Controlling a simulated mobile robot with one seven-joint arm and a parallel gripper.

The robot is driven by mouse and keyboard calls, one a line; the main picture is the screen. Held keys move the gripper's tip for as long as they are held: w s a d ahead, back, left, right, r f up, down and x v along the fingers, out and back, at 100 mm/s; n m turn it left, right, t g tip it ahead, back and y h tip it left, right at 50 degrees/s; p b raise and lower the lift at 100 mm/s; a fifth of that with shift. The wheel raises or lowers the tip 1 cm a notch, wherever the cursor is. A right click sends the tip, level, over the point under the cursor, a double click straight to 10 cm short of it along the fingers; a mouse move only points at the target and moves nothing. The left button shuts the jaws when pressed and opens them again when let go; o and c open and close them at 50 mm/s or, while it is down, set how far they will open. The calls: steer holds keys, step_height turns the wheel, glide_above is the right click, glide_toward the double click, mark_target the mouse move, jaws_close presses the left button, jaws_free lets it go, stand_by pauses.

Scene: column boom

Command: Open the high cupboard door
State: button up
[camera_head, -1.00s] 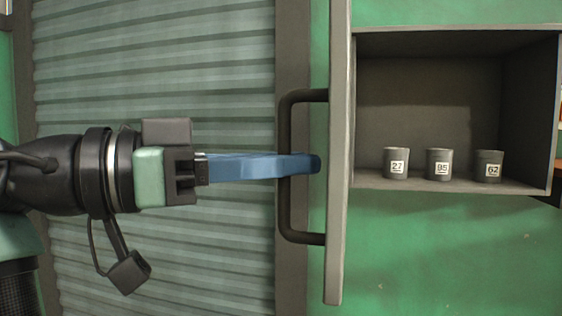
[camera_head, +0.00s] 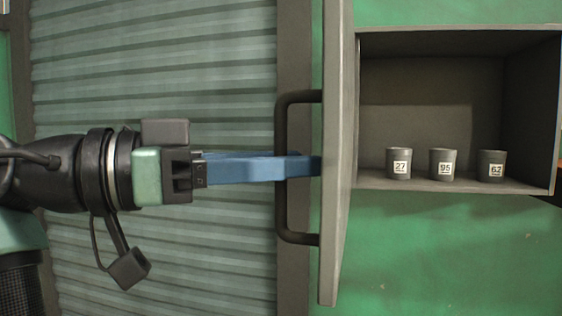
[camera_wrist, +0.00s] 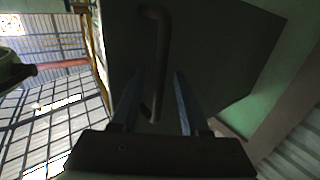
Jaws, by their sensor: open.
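The high cupboard (camera_head: 430,38) is a grey box on the green wall. Its door (camera_head: 338,200) stands swung out at the cupboard's left side, seen nearly edge-on with part of its inner face showing. A dark bar handle (camera_head: 283,215) is on the door's outer face; it also shows in the wrist view (camera_wrist: 155,60). My gripper (camera_head: 305,167) reaches in from the left with its blue fingers at the handle. In the wrist view my fingers (camera_wrist: 158,95) are apart, with the handle's bar between them, nearer the left finger. Whether they touch it I cannot tell.
Three grey cups stand on the cupboard floor, labelled 27 (camera_head: 399,155), 95 (camera_head: 444,158) and 62 (camera_head: 491,158). A ribbed shutter (camera_head: 160,60) lies behind my arm. The green wall (camera_head: 450,250) below the cupboard is clear.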

steer(key=shift+a, duration=0.15)
steer(key=b+v, duration=0.4)
steer(key=v, duration=0.8)
steer(key=shift+a, duration=0.35)
